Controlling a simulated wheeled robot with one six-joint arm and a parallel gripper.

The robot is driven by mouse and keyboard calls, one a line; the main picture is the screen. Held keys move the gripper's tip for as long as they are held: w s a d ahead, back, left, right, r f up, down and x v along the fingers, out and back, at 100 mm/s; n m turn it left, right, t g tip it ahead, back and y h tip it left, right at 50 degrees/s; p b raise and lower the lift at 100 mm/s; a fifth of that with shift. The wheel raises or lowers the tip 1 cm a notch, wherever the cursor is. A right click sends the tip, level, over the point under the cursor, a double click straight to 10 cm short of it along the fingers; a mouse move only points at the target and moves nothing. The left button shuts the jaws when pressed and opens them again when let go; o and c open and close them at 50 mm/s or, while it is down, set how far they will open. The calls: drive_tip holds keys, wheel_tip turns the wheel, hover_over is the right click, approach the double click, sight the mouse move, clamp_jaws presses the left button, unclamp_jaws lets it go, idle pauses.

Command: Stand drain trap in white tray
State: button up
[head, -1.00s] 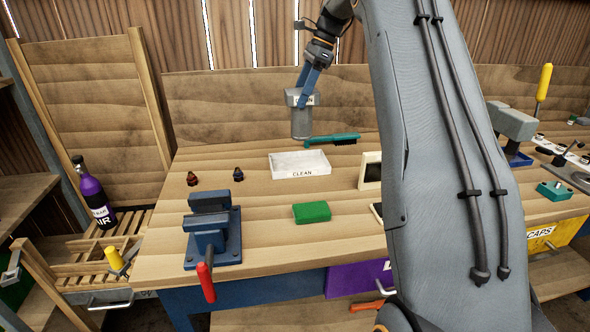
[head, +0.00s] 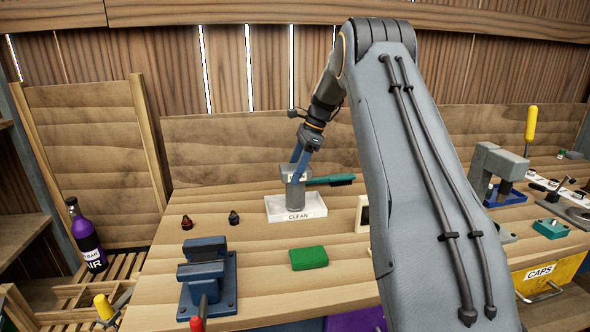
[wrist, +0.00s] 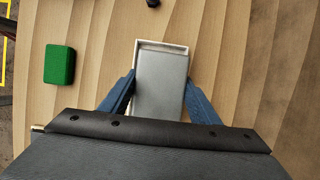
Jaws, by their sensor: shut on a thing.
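The drain trap (head: 296,192) is a grey metal cylinder with a wider square head, upright over the white tray marked CLEAN (head: 297,216). Its lower end is within the tray's outline in the head view; I cannot tell whether it touches the floor. My gripper (head: 298,168) is shut on its head from above. In the wrist view the trap's flat grey top (wrist: 161,85) sits between the two blue fingers of my gripper (wrist: 158,96). The white tray's rim (wrist: 160,43) shows around its far and left sides.
A green block (head: 308,258) lies in front, and a blue vise (head: 207,276) stands front left. Two small fittings, one brown (head: 187,222), one dark (head: 234,218), sit left of the tray.

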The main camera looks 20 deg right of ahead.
drive_tip(key=shift+f, duration=0.15)
drive_tip(key=o, duration=1.8)
drive_tip(key=shift+f, duration=0.15)
drive_tip(key=shift+o, duration=0.2)
drive_tip(key=b+v, duration=0.4)
drive_tip(key=v, duration=0.8)
drive_tip(key=shift+s, duration=0.1)
